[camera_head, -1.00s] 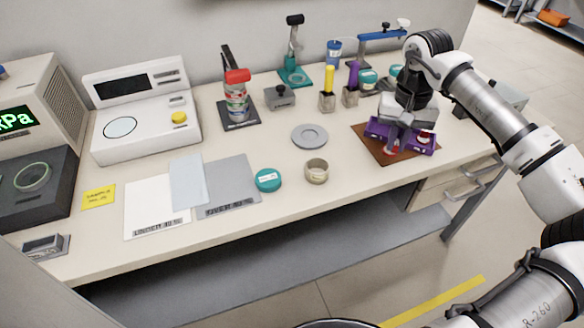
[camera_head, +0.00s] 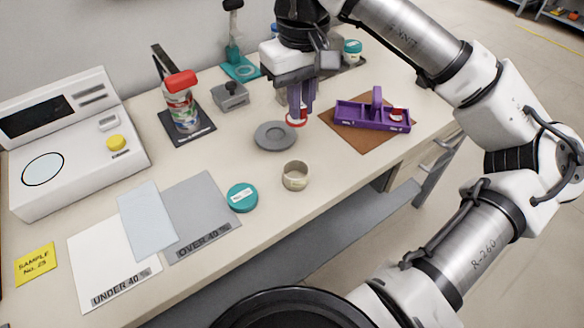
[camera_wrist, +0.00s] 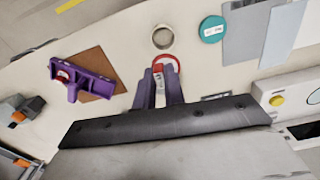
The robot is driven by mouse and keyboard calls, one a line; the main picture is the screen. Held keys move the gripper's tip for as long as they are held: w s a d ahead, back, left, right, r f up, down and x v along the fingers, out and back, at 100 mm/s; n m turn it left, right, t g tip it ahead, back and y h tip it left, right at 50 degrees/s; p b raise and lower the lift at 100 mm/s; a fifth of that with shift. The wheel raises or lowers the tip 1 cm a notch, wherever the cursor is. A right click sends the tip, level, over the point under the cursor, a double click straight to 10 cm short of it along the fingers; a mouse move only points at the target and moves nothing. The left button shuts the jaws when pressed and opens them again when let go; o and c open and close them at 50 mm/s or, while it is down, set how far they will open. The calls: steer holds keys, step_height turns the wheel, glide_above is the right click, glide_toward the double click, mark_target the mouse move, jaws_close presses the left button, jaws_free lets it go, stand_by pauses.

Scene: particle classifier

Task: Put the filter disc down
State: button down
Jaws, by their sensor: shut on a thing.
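My gripper (camera_head: 301,112) is shut on the filter disc (camera_head: 296,122), a small disc with a red rim. The disc is above the table, beside the right rim of the round grey dish (camera_head: 263,141) in the head view. In the wrist view the red-rimmed disc (camera_wrist: 174,59) shows at the tips of my purple fingers (camera_wrist: 159,88). My fingers hide part of it. I cannot tell its exact height.
A purple carrier (camera_head: 360,118) with another red-rimmed piece stands on a brown mat (camera_head: 355,142) to the right. A beige ring (camera_head: 295,177) and a teal lid (camera_head: 242,198) lie in front. A shaker can (camera_head: 184,108) and a grey block (camera_head: 231,97) stand left.

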mark_target(301, 122)
step_height(301, 122, down, 16)
steer(key=shift+f+p, duration=0.15)
steer(key=shift+p, duration=0.4)
steer(key=shift+f, duration=0.1)
steer(key=shift+f+b, duration=0.25)
steer(key=shift+b, duration=0.15)
steer(key=c, duration=1.8)
jaws_free()
steer(key=shift+r, duration=0.1)
steer(key=shift+o, duration=0.2)
steer(key=shift+r, duration=0.1)
steer(key=shift+r+p, duration=0.25)
steer(key=shift+p, duration=0.35)
step_height(301, 122, up, 12)
steer(key=shift+f+b, duration=0.15)
steer(key=shift+b, duration=0.5)
